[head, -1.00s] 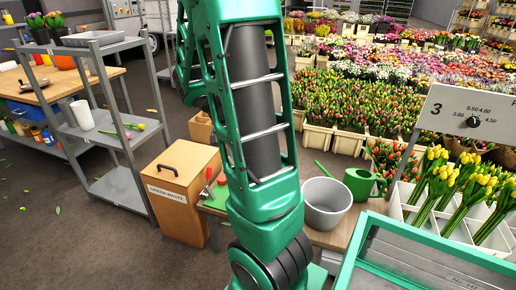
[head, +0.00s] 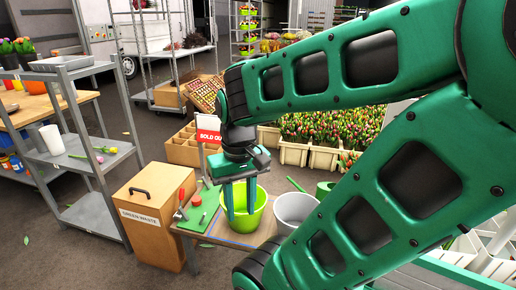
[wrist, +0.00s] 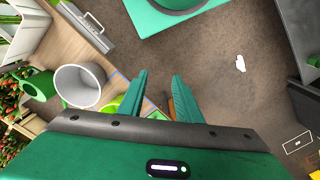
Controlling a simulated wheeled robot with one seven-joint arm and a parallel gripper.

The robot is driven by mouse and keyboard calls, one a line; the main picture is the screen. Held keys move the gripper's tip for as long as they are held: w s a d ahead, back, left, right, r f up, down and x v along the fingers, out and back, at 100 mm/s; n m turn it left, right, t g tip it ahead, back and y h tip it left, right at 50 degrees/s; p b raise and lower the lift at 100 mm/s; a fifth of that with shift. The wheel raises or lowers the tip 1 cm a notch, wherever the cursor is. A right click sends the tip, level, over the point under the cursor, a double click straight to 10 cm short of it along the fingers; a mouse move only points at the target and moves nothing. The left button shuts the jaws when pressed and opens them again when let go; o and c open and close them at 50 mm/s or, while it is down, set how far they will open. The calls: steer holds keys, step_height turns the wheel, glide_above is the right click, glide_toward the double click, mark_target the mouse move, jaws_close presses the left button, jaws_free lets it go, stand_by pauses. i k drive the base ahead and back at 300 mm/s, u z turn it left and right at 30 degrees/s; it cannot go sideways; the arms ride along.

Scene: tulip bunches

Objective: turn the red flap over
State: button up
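A red flap (head: 209,135) with white lettering that appears to read "SOLD OUT" stands behind my gripper in the head view. My arm partly covers its right end. My gripper (head: 240,212) points down in front of it and to its right, over the lime green bucket (head: 260,211). The fingers are apart with nothing seen between them. In the wrist view, my gripper (wrist: 158,80) also shows two separated fingers, and a sliver of the green bucket (wrist: 117,101) shows beside the left one. I cannot see the flap in the wrist view.
A grey bucket (head: 293,208) stands right of the green one on a low wooden table. A green watering can (head: 325,189) is beyond it. A brown green-waste bin (head: 153,214) and a grey shelf rack (head: 92,214) stand to the left. Tulip crates fill the back.

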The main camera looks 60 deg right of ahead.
mark_target(214, 137)
steer(key=z, duration=0.45)
steer(key=k, duration=1.05)
steer(key=z, duration=0.4)
steer(key=i, duration=1)
steer(key=u, duration=0.2)
